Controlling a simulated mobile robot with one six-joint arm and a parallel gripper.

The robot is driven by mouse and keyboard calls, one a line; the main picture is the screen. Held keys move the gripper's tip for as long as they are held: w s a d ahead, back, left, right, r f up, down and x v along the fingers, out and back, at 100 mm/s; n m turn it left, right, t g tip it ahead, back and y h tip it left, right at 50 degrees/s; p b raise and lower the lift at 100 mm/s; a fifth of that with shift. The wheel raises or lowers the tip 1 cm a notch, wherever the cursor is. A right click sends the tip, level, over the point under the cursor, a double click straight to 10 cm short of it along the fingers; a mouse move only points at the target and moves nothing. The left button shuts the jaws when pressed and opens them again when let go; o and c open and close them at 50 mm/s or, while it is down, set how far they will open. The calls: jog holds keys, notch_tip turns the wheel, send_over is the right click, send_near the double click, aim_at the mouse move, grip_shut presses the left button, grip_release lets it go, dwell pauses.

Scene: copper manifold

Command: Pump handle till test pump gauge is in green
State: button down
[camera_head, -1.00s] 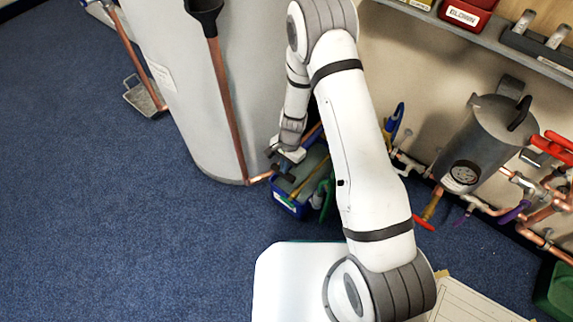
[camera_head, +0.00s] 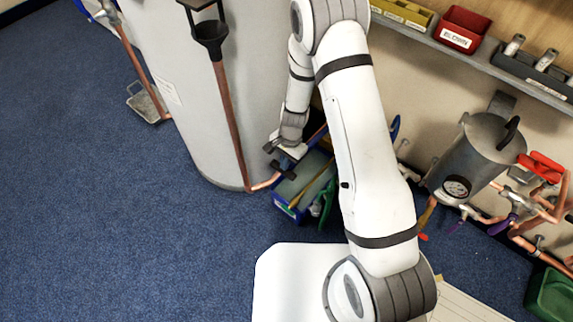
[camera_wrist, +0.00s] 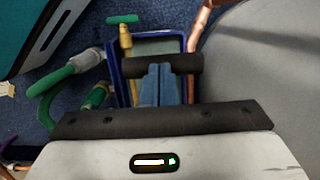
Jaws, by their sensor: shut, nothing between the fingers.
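The test pump, a blue box (camera_head: 288,206) with a grey top, sits on the carpet at the foot of the large grey cylinder. It also shows in the wrist view as a blue frame (camera_wrist: 116,76). A black crossbar (camera_wrist: 188,63), seemingly the pump handle, lies just beyond my gripper (camera_wrist: 160,72); I cannot tell whether they touch. My gripper, also in the head view (camera_head: 277,160), is shut and empty, low over the pump. A brass fitting with a green tap (camera_wrist: 125,38) stands at the pump. The pump's gauge face is not readable in either view.
The grey cylinder (camera_head: 185,100) with a copper pipe (camera_head: 232,125) stands close left of the pump. Green hoses (camera_wrist: 62,77) run beside it. Copper pipework with a grey vessel and dial (camera_head: 456,187) is on the right. Open blue carpet (camera_head: 90,200) lies at left.

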jog(key=shift+s+a+r+p, duration=0.15)
jog(key=shift+s+r+p, duration=0.05)
jog(key=shift+r, duration=0.55)
jog(key=shift+s+a+r+p, duration=0.2)
jog(key=shift+s+r+p, duration=0.05)
jog(key=shift+r, duration=0.5)
jog(key=shift+s+a+r+p, duration=0.15)
jog(key=shift+s+r+p, duration=0.05)
jog(key=shift+r, duration=0.55)
